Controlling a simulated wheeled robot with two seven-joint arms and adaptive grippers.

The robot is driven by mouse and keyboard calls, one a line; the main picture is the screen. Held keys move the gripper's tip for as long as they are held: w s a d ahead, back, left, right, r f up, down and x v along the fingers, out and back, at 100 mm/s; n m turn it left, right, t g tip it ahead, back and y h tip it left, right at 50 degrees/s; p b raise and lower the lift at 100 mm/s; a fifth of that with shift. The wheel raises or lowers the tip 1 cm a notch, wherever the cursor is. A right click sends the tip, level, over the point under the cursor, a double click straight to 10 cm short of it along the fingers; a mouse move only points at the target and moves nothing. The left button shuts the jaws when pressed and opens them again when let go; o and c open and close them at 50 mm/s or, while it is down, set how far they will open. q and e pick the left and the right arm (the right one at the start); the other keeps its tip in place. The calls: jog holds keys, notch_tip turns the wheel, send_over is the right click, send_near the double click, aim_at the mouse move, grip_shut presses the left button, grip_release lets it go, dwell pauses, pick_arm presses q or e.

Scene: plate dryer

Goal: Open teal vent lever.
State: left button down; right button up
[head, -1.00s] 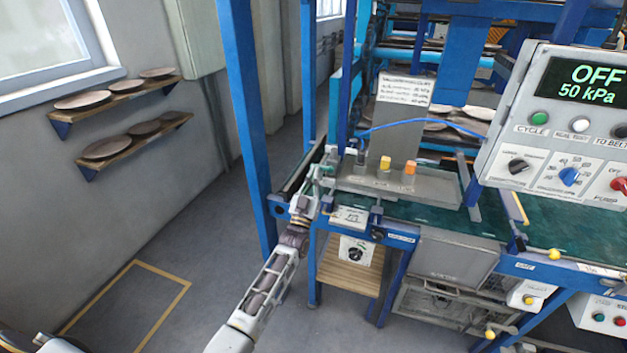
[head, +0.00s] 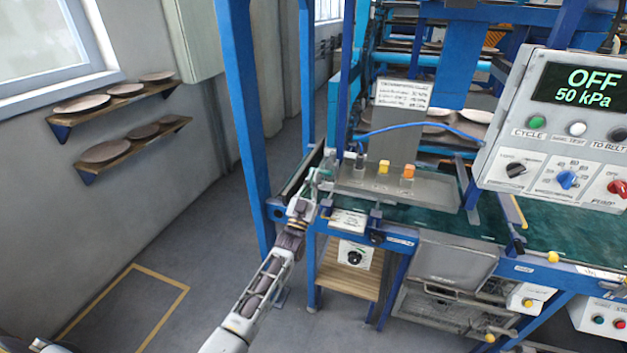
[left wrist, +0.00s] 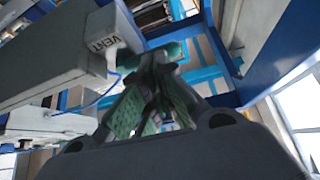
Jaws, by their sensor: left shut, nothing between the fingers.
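The box lettered VENT (left wrist: 108,44) is at the upper left of the left wrist view. A teal piece (left wrist: 172,50), apparently the vent lever, shows beside it, just beyond my fingertips. My left gripper (left wrist: 156,62) is shut with nothing between its fingers; its green-padded fingers meet close to the teal piece. Whether they touch it I cannot tell. In the head view my left gripper (head: 321,181) is at the left end of the grey tray, where it hides most of the lever.
The grey tray (head: 435,194) holds a yellow and an orange block. A blue post (head: 243,130) stands left of my left arm. The control panel (head: 555,130) reads OFF, 50 kPa at the right. The floor at the left is open below wall shelves with plates.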

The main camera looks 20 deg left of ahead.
pick_arm(q)
jog(key=shift+r+m, duration=0.1)
jog(key=shift+m, duration=0.4)
pick_arm(e)
jog(key=shift+s+a, duration=0.15)
jog(key=shift+s, duration=0.1)
pick_arm(q)
jog(key=shift+h, duration=0.4)
pick_arm(e)
jog(key=shift+r, duration=0.1)
